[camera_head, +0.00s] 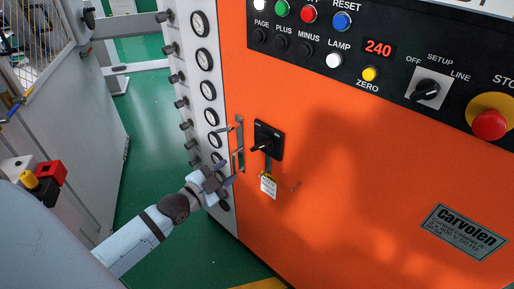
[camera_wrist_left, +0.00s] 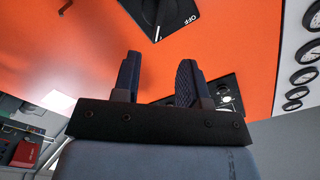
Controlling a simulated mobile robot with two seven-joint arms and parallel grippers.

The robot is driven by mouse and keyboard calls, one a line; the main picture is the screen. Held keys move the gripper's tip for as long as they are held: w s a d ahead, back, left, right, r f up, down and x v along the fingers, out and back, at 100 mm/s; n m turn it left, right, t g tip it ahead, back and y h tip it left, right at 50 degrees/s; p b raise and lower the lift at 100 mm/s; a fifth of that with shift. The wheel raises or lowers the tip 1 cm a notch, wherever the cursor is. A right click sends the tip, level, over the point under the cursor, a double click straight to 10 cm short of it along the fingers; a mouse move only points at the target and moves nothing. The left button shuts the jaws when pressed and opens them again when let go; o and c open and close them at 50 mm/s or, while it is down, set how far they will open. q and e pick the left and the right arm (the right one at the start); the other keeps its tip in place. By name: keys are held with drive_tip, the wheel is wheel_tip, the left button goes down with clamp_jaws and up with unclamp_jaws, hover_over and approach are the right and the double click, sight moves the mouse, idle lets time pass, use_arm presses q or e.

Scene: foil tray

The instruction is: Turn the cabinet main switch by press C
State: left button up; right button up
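The cabinet main switch (camera_head: 267,140) is a black plate with a black handle on the orange cabinet front (camera_head: 340,190). A tag (camera_head: 268,185) hangs just below it. In the left wrist view the switch plate (camera_wrist_left: 180,12) shows at the top edge, cut off, with the word OFF on it. My left gripper (camera_head: 229,176) is below and left of the switch, apart from it, near the cabinet's left edge. In the left wrist view its two fingers (camera_wrist_left: 159,68) are spread with nothing between them. My right gripper is not in view.
A metal door handle (camera_head: 239,150) is just left of the switch, close to my left gripper. A column of gauges (camera_head: 206,90) runs along the cabinet's left side. A control panel (camera_head: 390,60) with buttons is above. Green floor (camera_head: 150,150) is open at left.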

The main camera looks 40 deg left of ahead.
sight(257, 149)
use_arm(q)
drive_tip(key=w, duration=0.4)
drive_tip(key=w+d+p, duration=0.1)
drive_tip(key=w, duration=0.8)
drive_tip(key=shift+w+d, duration=0.4)
drive_tip(key=shift+r, duration=0.1)
clamp_jaws()
